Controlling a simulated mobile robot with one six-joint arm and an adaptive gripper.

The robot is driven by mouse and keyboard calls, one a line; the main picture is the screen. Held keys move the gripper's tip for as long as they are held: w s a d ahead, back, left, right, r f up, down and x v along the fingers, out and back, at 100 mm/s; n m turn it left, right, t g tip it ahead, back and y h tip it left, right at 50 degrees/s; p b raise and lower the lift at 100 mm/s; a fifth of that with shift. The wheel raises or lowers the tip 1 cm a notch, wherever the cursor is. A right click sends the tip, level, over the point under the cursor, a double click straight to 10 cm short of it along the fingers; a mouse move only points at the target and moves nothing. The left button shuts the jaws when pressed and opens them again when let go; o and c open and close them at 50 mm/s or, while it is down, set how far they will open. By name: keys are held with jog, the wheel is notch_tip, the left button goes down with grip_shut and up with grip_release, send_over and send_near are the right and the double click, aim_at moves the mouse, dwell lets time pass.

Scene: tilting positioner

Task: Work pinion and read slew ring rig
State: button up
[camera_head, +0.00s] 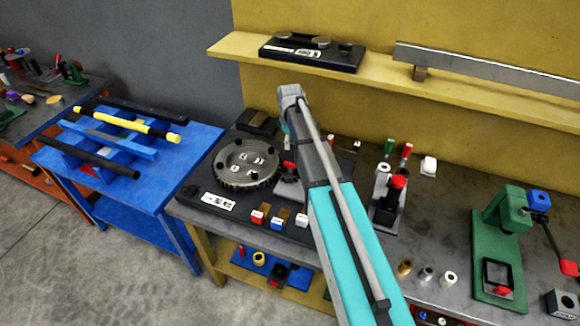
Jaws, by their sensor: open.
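The slew ring rig has a round toothed metal ring (247,165) lying flat on a dark base plate (222,201). Its upper face carries small white labels and dark knobs. Part of the base is hidden behind my arm. A small red part (289,165) shows just right of the ring, beside my arm; I cannot tell whether it belongs to the pinion. Red, blue and white labelled blocks stand along the front of the base. My arm reaches from the bottom over the right side of the rig, its wrist above the back. My gripper is hidden behind the arm.
A yellow shelf (390,75) with a black device (312,53) and a metal rail (485,72) overhangs the back. A black-and-red fixture (391,201) and a green press (496,240) stand to the right. A blue table (187,178) with bars stands left.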

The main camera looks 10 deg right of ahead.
aim_at(290, 163)
jog(key=shift+f+b, duration=5.1)
jog(key=shift+f, duration=0.3)
grip_shut()
